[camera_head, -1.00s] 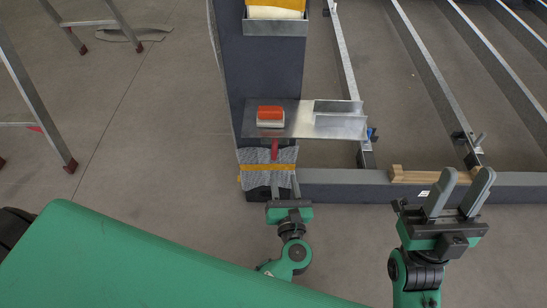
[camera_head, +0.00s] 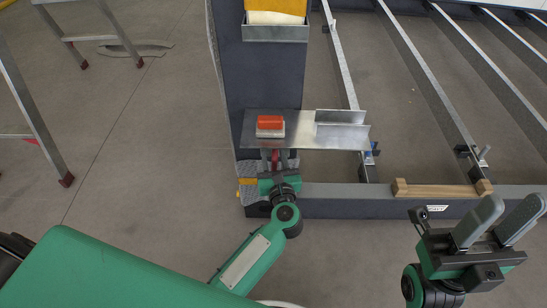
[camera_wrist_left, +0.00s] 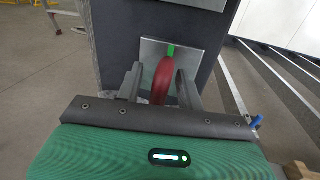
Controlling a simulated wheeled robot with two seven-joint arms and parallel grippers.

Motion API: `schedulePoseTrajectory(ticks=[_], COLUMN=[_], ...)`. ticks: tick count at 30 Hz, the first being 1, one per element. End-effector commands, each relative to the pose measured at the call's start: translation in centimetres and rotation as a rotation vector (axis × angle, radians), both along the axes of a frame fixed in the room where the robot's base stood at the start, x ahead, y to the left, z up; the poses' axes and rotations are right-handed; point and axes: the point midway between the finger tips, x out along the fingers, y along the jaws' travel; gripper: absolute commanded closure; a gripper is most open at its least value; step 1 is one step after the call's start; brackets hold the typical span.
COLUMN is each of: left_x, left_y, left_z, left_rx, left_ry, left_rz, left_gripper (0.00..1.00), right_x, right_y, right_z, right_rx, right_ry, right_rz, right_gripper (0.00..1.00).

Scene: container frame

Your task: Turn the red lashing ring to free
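The red lashing ring (camera_head: 275,157) shows at the front of the dark post, just below a metal shelf. In the left wrist view the ring (camera_wrist_left: 162,80) stands upright between my left fingers, with a green mark (camera_wrist_left: 171,50) behind its top on a metal plate (camera_wrist_left: 188,58). My left gripper (camera_head: 276,156) is open, one finger on each side of the ring, with gaps visible; it also shows in the left wrist view (camera_wrist_left: 160,78). My right gripper (camera_head: 517,204) is open and empty at the lower right.
The metal shelf (camera_head: 300,142) sticks out above the ring and carries a red-topped block (camera_head: 270,125) and an angled metal piece (camera_head: 341,117). A wooden block (camera_head: 435,190) lies on the beam at the right.

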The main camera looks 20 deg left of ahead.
Motion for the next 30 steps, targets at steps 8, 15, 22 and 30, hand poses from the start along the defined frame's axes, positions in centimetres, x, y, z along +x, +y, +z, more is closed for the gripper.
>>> schedulePoseTrajectory(ticks=[8,15,22,30], left_x=[0.94,0.91,0.87,0.84], left_y=[0.51,0.48,0.61,0.63], left_z=[0.02,0.01,-0.1,-0.11], left_rx=[0.0,0.0,0.001,0.046], left_ry=[0.0,0.0,0.003,0.018], left_rz=[0.0,0.0,0.003,0.006], left_gripper=[0.62,0.78,1.0,1.0], right_x=[0.05,0.03,0.0,-0.09], right_y=[0.03,0.02,0.01,-0.03], right_z=[0.17,0.22,0.17,0.38], right_rx=[-0.001,0.0,0.0,0.004], right_ry=[-0.008,-0.009,-0.008,-0.005], right_rz=[0.0,0.001,0.0,0.0], right_gripper=[0.64,0.64,0.64,0.64])
